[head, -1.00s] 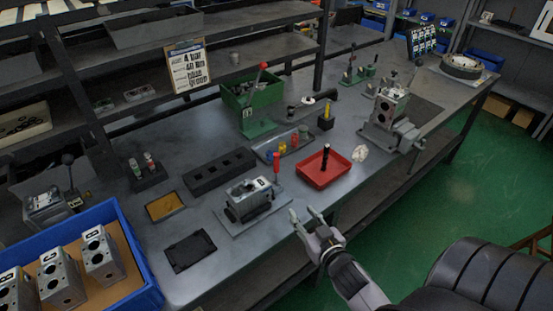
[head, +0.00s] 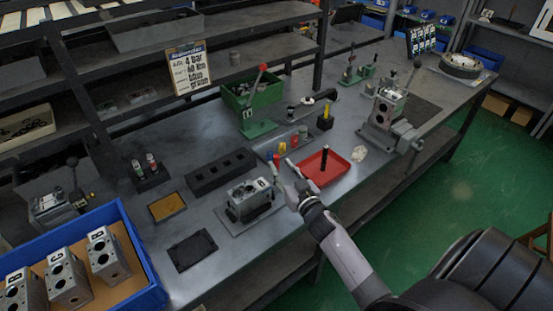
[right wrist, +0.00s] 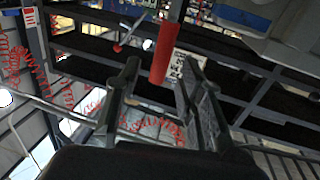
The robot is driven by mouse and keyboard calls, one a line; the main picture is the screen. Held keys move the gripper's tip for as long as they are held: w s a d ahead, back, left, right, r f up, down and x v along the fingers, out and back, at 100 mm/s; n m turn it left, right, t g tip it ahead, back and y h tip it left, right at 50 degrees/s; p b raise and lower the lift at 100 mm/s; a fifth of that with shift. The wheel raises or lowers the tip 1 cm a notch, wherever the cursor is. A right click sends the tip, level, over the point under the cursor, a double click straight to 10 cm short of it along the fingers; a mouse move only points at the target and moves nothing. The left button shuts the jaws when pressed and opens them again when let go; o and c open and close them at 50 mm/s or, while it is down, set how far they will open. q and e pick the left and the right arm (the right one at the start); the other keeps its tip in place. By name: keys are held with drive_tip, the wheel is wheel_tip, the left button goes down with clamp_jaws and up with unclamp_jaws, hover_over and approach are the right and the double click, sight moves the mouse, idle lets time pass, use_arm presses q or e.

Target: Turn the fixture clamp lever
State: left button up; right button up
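The fixture clamp lever has an upright red handle (head: 276,160), at the right end of the fixture plate (head: 225,219) that carries a grey valve block (head: 248,197). My right gripper (head: 282,168) is at the lever, on its near side, with its fingers pointing towards the handle. In the right wrist view the red handle (right wrist: 166,52) stands in the gap between the two spread fingers (right wrist: 162,75), with space on both sides. The right gripper is open. The lever's lower part is hidden by the gripper in the head view. My left gripper is not in view.
A red tray (head: 338,174) with a black-handled tool lies just right of my gripper. A tray of coloured parts (head: 290,142) is behind. A black block with holes (head: 222,172) lies to the left, and a blue crate (head: 150,290) of valve blocks at front left.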

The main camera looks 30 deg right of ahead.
sight(278, 163)
drive_tip(key=w, duration=0.4)
drive_tip(key=shift+d, duration=0.2)
drive_tip(key=shift+c, duration=0.2)
clamp_jaws()
idle(0.5)
